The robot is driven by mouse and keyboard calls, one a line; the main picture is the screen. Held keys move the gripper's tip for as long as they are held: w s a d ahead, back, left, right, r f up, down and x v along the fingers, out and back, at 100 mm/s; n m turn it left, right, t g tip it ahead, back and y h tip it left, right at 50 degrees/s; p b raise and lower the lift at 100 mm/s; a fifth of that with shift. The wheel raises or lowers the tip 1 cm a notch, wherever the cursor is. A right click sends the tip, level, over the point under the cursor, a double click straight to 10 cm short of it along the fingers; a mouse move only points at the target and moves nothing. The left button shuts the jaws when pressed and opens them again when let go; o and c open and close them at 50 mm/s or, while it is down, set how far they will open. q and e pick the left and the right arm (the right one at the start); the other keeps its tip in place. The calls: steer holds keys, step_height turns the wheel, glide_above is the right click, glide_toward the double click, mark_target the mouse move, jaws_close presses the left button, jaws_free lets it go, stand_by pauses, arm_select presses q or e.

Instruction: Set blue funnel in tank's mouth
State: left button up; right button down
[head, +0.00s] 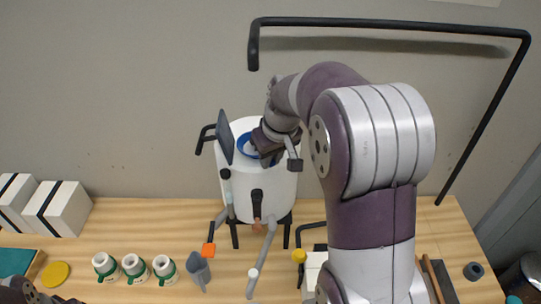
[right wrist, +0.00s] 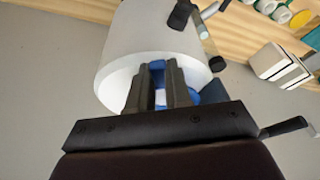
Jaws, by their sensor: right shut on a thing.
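The white tank (head: 232,190) stands on dark legs at the back middle of the table, its dark lid (head: 226,137) tilted up at the left of its top. The blue funnel (head: 242,142) shows as a blue ring over the tank's top; my gripper hides part of it. My right gripper (head: 268,145) is shut on the funnel at the tank's top right. In the right wrist view, blue shows between and beside the fingers (right wrist: 158,88), against the tank (right wrist: 150,40). I cannot tell how far the funnel sits in the mouth. My left gripper (head: 22,292) is partly in view, its jaws unclear.
White boxes with black bands (head: 58,208) stand at the left. Several white-and-green jars (head: 134,266), a grey container (head: 198,268) and an orange-ended tool (head: 208,249) are in front of the tank. A black pipe frame (head: 400,24) rises behind and right of my arm.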

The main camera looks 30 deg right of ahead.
steer(key=c, duration=1)
jaws_free()
steer(key=shift+r, duration=0.1)
steer(key=p+v, duration=0.4)
steer(key=v, duration=0.8)
steer(key=shift+s+r+p, duration=0.2)
steer(key=shift+r+p, duration=0.05)
steer(key=shift+p, duration=0.15)
